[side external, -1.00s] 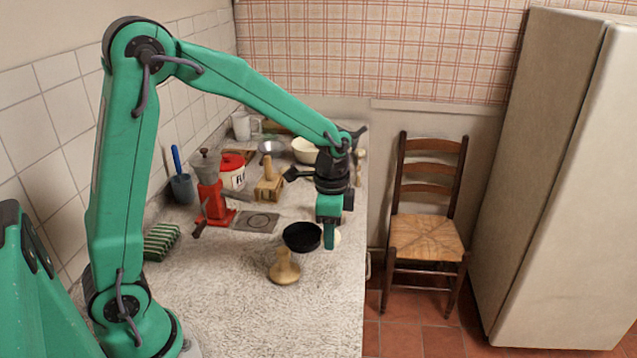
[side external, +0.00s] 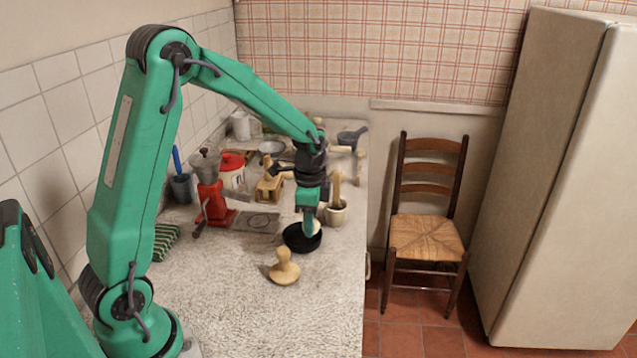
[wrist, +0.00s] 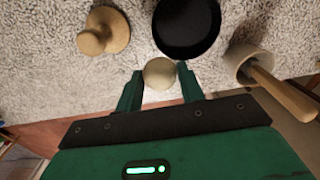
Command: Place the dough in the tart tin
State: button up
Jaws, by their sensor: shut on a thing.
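The dough (wrist: 160,73) is a small cream ball, held between my gripper's two green fingers (wrist: 160,90) in the wrist view. In the side external view the dough (side external: 316,227) is partly hidden by my gripper (side external: 309,228). My gripper is shut on it, at the right part of the tart tin as seen there. The tart tin (side external: 296,243) is a round black pan on the counter. In the wrist view the tin (wrist: 187,25) lies just beyond the dough, with its inside bare. The height of the dough above the tin is hard to tell.
A wooden tamper (side external: 284,267) stands in front of the tin. A mortar with a pestle (side external: 337,216) stands behind it on the right, near the counter edge. A red grinder (side external: 214,206) and a wooden box (side external: 270,190) stand to the left and behind. The front counter is clear.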

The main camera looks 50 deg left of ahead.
send_over(303, 241)
notch_tip(303, 241, down, 3)
jog(key=shift+a+f, duration=0.1)
jog(key=shift+f, duration=0.05)
jog(key=shift+f, duration=2)
jog(key=shift+f, duration=0.1)
jog(key=o, duration=0.7)
notch_tip(303, 241, up, 12)
jog(key=shift+r, duration=0.1)
